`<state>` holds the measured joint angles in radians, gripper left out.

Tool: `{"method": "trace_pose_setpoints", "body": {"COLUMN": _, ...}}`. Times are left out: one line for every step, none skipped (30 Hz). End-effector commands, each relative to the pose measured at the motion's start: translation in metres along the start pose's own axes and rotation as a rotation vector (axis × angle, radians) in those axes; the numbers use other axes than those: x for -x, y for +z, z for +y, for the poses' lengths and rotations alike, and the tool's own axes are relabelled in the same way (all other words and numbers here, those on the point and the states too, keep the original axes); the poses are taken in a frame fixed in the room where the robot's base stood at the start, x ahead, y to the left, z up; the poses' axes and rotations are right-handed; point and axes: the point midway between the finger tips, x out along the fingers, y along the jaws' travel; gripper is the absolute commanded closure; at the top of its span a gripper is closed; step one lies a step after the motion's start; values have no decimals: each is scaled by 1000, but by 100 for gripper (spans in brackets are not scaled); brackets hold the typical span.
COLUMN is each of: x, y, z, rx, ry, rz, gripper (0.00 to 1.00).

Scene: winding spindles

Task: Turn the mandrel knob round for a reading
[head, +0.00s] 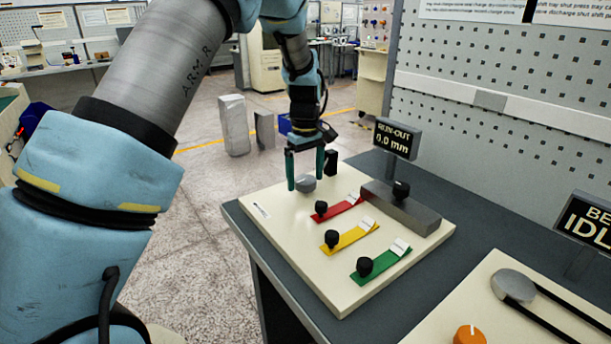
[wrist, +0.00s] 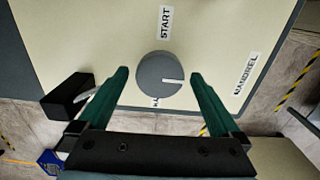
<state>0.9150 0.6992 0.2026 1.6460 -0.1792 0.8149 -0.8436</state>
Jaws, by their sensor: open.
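The mandrel knob (wrist: 159,74) is a round grey dial with a white pointer line, on a cream panel (wrist: 90,30). In the wrist view its line points right, and a START label (wrist: 165,22) lies above it. A MANDREL label (wrist: 245,74) is to the right. In the head view the knob (head: 306,184) sits at the panel's far left corner. My gripper (wrist: 160,75) is open, with one green finger on each side of the knob and gaps visible. In the head view my gripper (head: 305,186) points down over the knob. A label below the knob is partly hidden.
The run-out display (head: 397,138) reads 0.0 mm. A black block (head: 331,162) stands close beside the knob. Red (head: 338,209), yellow (head: 350,236) and green (head: 381,259) strips with black knobs lie nearer. An orange knob (head: 469,335) is at front right.

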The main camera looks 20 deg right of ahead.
Motion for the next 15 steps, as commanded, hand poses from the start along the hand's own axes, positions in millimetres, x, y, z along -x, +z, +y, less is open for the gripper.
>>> {"method": "trace_pose_setpoints", "body": {"x": 0, "y": 0, "z": 0, "rx": 0, "ry": 0, "rz": 0, "gripper": 0}}
{"method": "trace_pose_setpoints", "body": {"x": 0, "y": 0, "z": 0, "rx": 0, "ry": 0, "rz": 0, "gripper": 0}}
{"method": "trace_pose_setpoints", "body": {"x": 1, "y": 0, "z": 0, "rx": 0, "ry": 0, "rz": 0, "gripper": 0}}
{"method": "trace_pose_setpoints", "body": {"x": 2, "y": 0, "z": 0, "rx": -1, "ry": 1, "rz": 1, "gripper": 0}}
{"method": "trace_pose_setpoints", "body": {"x": 4, "y": 0, "z": 0, "rx": -1, "ry": 1, "rz": 1, "gripper": 0}}
{"method": "trace_pose_setpoints", "body": {"x": 7, "y": 0, "z": 1, "rx": -1, "ry": 2, "rz": 1, "gripper": 0}}
{"method": "trace_pose_setpoints", "body": {"x": 11, "y": -1, "z": 1, "rx": -1, "ry": 3, "rz": 2, "gripper": 0}}
{"method": "trace_pose_setpoints", "body": {"x": 15, "y": -1, "z": 1, "rx": -1, "ry": 4, "rz": 3, "gripper": 0}}
{"method": "trace_pose_setpoints", "body": {"x": 22, "y": -1, "z": 1, "rx": 0, "ry": 4, "rz": 3, "gripper": 0}}
{"method": "trace_pose_setpoints", "body": {"x": 27, "y": -1, "z": 1, "rx": 0, "ry": 4, "rz": 3, "gripper": 0}}
{"method": "trace_pose_setpoints", "body": {"x": 33, "y": -1, "z": 1, "rx": 0, "ry": 4, "rz": 3, "gripper": 0}}
{"method": "trace_pose_setpoints", "body": {"x": 41, "y": -1, "z": 1, "rx": 1, "ry": 5, "rz": 3, "gripper": 0}}
{"method": "trace_pose_setpoints", "body": {"x": 47, "y": -1, "z": 1, "rx": 0, "ry": 5, "rz": 3, "gripper": 0}}
{"method": "trace_pose_setpoints", "body": {"x": 54, "y": -1, "z": 1, "rx": 0, "ry": 6, "rz": 3, "gripper": 0}}
{"method": "trace_pose_setpoints", "body": {"x": 61, "y": -1, "z": 1, "rx": 0, "ry": 4, "rz": 2, "gripper": 0}}
